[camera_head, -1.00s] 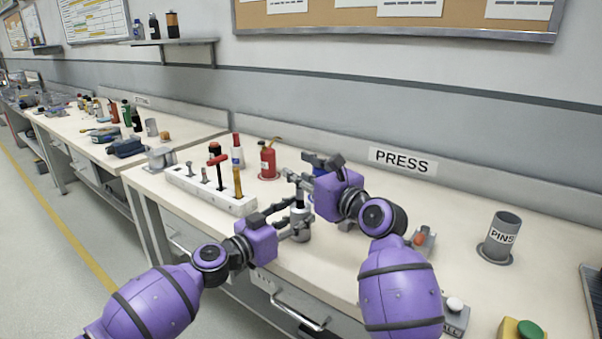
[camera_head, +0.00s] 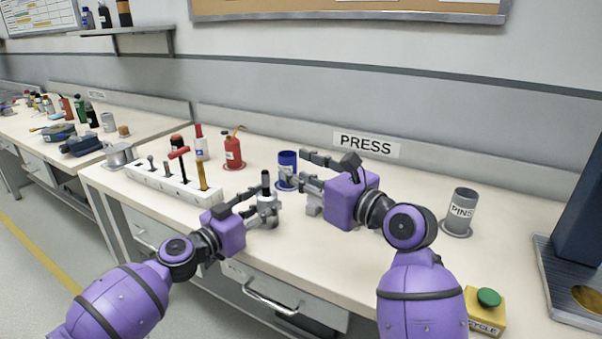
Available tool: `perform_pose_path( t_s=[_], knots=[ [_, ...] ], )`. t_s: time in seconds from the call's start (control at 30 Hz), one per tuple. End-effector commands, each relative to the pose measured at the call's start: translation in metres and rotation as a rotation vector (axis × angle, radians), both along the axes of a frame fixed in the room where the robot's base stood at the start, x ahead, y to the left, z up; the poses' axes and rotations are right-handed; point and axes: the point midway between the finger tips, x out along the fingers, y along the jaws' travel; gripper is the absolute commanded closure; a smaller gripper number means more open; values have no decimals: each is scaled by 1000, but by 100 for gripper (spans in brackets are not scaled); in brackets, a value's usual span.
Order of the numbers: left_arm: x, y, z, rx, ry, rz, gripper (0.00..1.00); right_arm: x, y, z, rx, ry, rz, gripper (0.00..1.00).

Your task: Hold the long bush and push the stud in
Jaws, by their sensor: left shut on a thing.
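My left gripper (camera_head: 264,207) is shut on a grey metal cylinder, apparently the long bush (camera_head: 268,215), and holds it upright near the front of the bench. A dark pin with a lighter lower part, apparently the stud (camera_head: 266,183), stands upright at the bush's top. How deep it sits cannot be told. My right gripper (camera_head: 296,172) is to the right of the stud and apart from it. Its fingers point left, spread, with nothing seen between them. A blue cup (camera_head: 287,160) stands behind its fingertips.
A white tool rack (camera_head: 150,184) with several upright tools is at left. A red oil can (camera_head: 233,152) stands behind it. A grey PINS cup (camera_head: 461,208), a yellow box with a green button (camera_head: 488,298) and a dark press (camera_head: 577,240) are at right. The bench middle-right is clear.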

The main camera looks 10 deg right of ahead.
Motion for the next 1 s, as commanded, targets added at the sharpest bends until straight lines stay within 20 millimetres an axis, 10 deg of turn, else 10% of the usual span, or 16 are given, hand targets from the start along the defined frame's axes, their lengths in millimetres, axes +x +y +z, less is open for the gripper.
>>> perform_pose_path(
  t_s=[0.33,0.37,0.5,1.0],
  knots=[
    [0,0,-1,0,1,0,93,0,0,0,0,0,0,67],
    [0,0,-1,0,1,0,57,0,0,0,0,0,0,67],
    [0,0,0,0,1,0,39,0,0,0,0,0,0,67],
    [-14,15,-2,1,2,1,39,0,0,0,0,0,0,67]
  ],
)
